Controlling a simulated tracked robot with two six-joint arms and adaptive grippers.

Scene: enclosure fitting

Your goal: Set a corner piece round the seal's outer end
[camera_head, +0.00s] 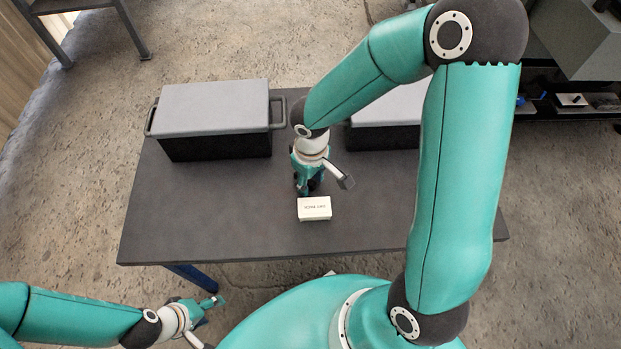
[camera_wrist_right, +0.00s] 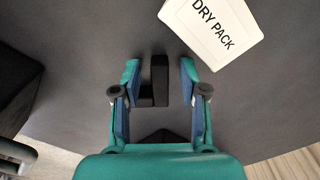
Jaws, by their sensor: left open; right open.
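A small black L-shaped piece (camera_wrist_right: 160,78), which looks like the corner piece, lies on the dark table. In the right wrist view it sits between the two fingers of my right gripper (camera_wrist_right: 160,85), which is open with a gap at the left finger; contact at the right finger is hard to judge. In the head view my right gripper (camera_head: 306,188) is low over the table and hides the piece. My left gripper (camera_head: 211,318) is open and empty, off the table's front left. I cannot make out the seal in either view.
A white box marked DRY PACK (camera_head: 314,208) lies just in front of my right gripper; it also shows in the wrist view (camera_wrist_right: 212,30). Two black bins with grey lids stand at the back, one left (camera_head: 215,105), one right (camera_head: 385,120). The table's front left (camera_head: 190,220) is clear.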

